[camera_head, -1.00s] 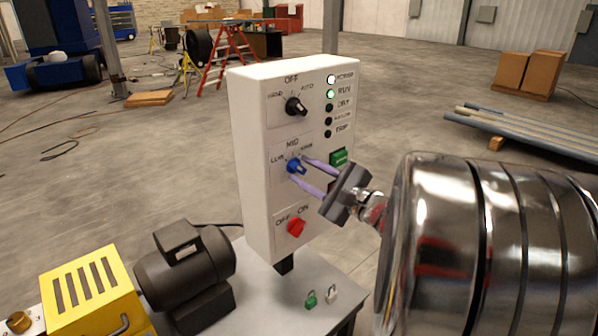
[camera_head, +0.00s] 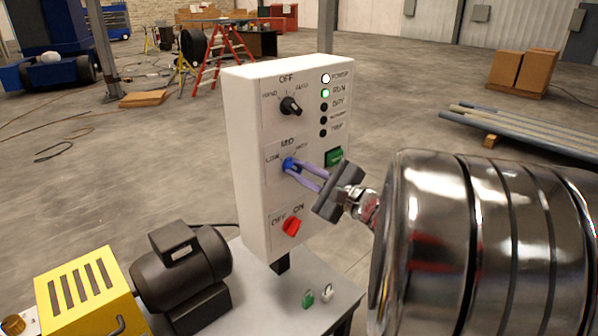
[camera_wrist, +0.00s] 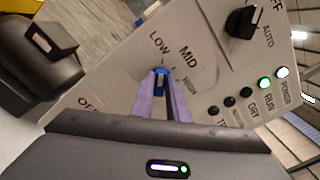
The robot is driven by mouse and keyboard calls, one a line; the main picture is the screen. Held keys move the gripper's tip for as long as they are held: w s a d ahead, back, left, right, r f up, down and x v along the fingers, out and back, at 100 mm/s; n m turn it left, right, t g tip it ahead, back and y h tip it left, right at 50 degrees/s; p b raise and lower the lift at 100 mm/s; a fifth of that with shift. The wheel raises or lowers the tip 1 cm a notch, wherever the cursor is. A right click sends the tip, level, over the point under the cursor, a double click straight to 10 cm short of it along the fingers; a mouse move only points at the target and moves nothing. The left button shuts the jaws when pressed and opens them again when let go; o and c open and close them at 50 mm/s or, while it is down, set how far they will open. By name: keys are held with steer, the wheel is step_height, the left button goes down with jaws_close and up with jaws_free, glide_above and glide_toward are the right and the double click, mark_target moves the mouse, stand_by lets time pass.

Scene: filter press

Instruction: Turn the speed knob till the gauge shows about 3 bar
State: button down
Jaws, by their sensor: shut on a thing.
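The blue speed knob (camera_head: 290,165) sits in the middle of the white control box (camera_head: 247,160), with LOW, MID and HIGH marked around it. My gripper (camera_head: 302,170) is shut on the knob, with its two purple fingers on either side of it. In the wrist view the blue knob (camera_wrist: 160,76) shows between the fingertips (camera_wrist: 160,90), its white pointer mark lying near MID. No pressure gauge can be made out in either view.
Above the knob is a black OFF/HAND/AUTO selector (camera_head: 290,106); below is a red OFF/ON switch (camera_head: 291,226). A green button (camera_head: 333,157) sits close behind my fingers. The POWER and RUN lamps are lit. A dark motor (camera_head: 182,268) and yellow guard (camera_head: 85,295) stand left.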

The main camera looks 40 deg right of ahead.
steer(key=shift+a, duration=0.15)
steer(key=shift+m, duration=0.4)
steer(key=m, duration=0.8)
steer(key=shift+d, duration=0.25)
stand_by(0.3)
steer(key=c, duration=1.7)
jaws_free()
